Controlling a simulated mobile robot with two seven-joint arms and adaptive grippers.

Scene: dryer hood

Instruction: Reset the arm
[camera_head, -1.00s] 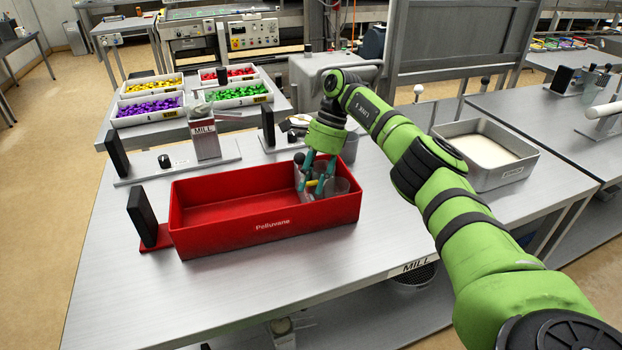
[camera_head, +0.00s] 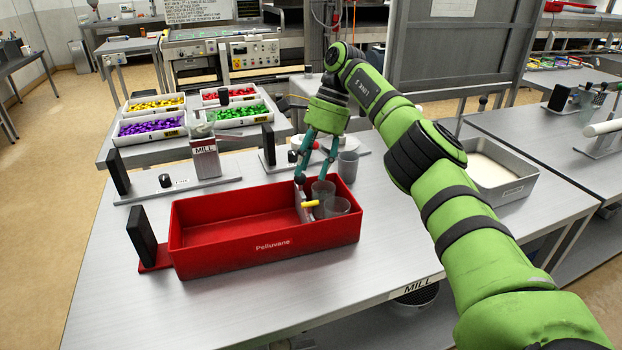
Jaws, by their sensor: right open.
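My right arm (camera_head: 425,165) is green with black bands and reaches in from the lower right. My right gripper (camera_head: 312,178) has teal fingers and points down, open, over the right end of the red bin (camera_head: 220,262) labelled Pelluvane. Nothing shows between the fingers. In the bin's right compartment stand two grey translucent cups (camera_head: 336,206) and a small yellow-ended item (camera_head: 311,204). A divider separates them from the bin's empty larger left part. My left gripper is not in view.
A metal tray of pale powder (camera_head: 490,170) is at the right. Four-coloured sorting trays (camera_head: 150,127) sit at the back left. The table front is clear.

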